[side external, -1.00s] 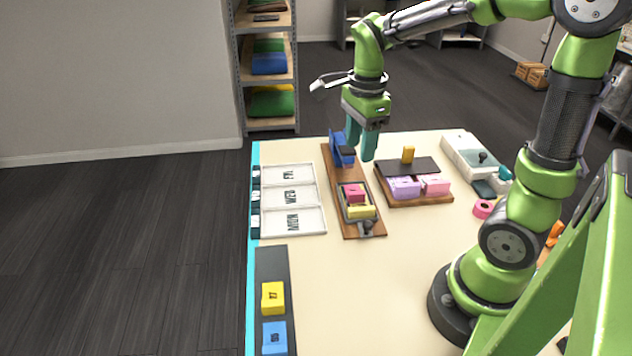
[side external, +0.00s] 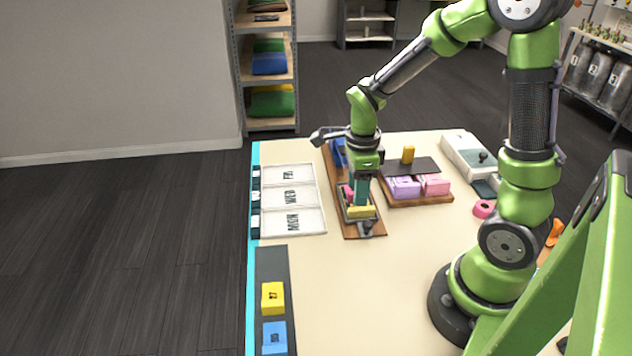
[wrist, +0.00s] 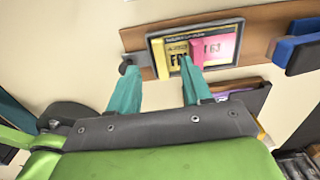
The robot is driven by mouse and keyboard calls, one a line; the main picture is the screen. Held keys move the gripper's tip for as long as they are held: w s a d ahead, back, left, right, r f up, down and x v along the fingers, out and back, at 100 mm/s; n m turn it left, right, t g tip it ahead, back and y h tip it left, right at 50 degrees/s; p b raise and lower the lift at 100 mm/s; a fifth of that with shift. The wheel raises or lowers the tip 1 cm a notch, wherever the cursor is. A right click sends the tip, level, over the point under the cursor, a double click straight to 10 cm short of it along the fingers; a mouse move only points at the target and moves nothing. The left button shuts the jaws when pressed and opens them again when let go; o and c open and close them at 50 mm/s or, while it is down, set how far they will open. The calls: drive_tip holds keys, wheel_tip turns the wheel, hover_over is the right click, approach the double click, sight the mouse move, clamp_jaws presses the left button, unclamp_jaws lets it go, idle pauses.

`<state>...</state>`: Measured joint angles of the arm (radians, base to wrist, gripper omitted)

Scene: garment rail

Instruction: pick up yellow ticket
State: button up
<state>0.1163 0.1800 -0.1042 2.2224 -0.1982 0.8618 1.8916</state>
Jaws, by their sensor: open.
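The yellow ticket (side external: 361,211) lies in a small dark-framed tray (wrist: 150,36) on a wooden board. It also shows in the wrist view (wrist: 160,58), with dark print on its face. A pink ticket (wrist: 222,47) lies beside it in the same tray. My gripper (side external: 360,200) is pointed down, low over the tray. In the wrist view my gripper (wrist: 157,65) has its teal fingers apart and nothing between them. One finger appears left of the tray, the other over the border of the yellow and pink tickets. I cannot tell whether the fingers touch anything.
A blue holder (side external: 338,153) stands at the board's far end. A wooden stand (side external: 420,198) with purple and pink blocks is close on the right. A white day tray (side external: 292,198) lies to the left. Yellow (side external: 273,297) and blue (side external: 275,338) blocks sit near the front. The front middle is clear.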

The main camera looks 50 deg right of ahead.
sight(357, 209)
wheel_tip(357, 209, down, 5)
drive_tip(key=shift+s+f, duration=0.1)
drive_tip(key=shift+c, duration=0.2)
clamp_jaws()
